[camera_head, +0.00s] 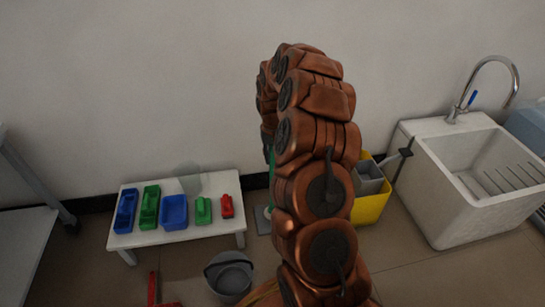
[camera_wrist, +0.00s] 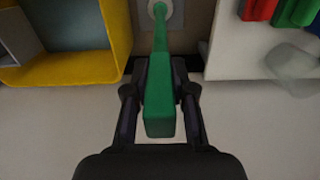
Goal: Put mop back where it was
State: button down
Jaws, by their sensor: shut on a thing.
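The mop shows as a green handle (camera_wrist: 160,115) in the wrist view, running from between my fingers to a white round piece (camera_wrist: 160,8) on a grey plate. My gripper (camera_wrist: 160,70) is shut on this handle, with one dark finger on each side. In the head view my copper-coloured arm hides the gripper and most of the mop. A thin strip of green handle (camera_head: 271,162) shows beside the arm, and the grey plate (camera_head: 263,220) lies on the floor below it. I cannot tell whether the mop's lower end is seated there.
A low white table (camera_head: 135,240) with blue, green and red items stands left of the mop. A grey bucket (camera_head: 229,274) is on the floor in front. A yellow container (camera_head: 368,209) and a white sink (camera_head: 455,195) stand to the right. The wall is close behind.

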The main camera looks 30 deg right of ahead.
jog(key=c, duration=1)
grip_release()
